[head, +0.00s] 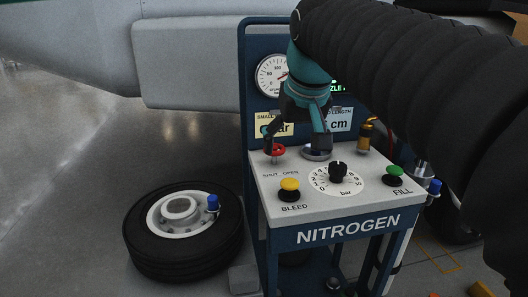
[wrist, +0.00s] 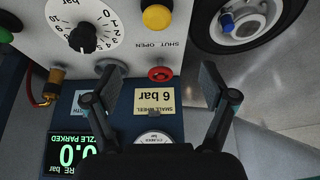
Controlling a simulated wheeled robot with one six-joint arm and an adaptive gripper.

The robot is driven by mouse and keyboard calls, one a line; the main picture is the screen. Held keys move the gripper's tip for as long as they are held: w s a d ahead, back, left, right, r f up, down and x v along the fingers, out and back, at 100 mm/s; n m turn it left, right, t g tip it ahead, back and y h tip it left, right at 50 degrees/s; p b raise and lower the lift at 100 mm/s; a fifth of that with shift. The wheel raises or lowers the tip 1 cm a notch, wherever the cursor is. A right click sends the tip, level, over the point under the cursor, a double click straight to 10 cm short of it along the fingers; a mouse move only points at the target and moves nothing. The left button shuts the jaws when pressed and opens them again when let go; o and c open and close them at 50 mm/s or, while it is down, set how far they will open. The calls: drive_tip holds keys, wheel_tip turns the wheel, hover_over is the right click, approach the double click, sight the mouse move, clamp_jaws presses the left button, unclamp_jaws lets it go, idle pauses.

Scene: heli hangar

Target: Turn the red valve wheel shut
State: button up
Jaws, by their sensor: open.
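The red valve wheel (head: 279,150) is a small round knob at the back left of the nitrogen cart's grey panel (head: 262,190), by the "SHUT OPEN" lettering. In the wrist view the red wheel (wrist: 160,74) lies between the two spread fingers, with clear space on both sides. My gripper (head: 295,149) is open and empty, pointing down over the back of the panel. In the head view one finger partly covers the wheel. In the wrist view my gripper (wrist: 160,76) frames it. I cannot tell how high the fingertips are above it.
A yellow BLEED button (head: 290,184), a black bar dial (head: 338,172) and a green FILL button (head: 395,170) stand on the panel. A brass fitting (head: 367,135) is at the back right. A wheel with tyre (head: 150,245) lies on the floor at left.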

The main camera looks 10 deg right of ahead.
drive_tip(key=b, duration=0.3)
approach(275, 147)
drive_tip(key=b+x, duration=0.3)
drive_tip(key=x, duration=0.5)
drive_tip(key=shift+w+f+b, duration=0.2)
drive_tip(key=shift+f+b, duration=0.1)
drive_tip(key=shift+b, duration=0.05)
drive_tip(key=c, duration=1.2)
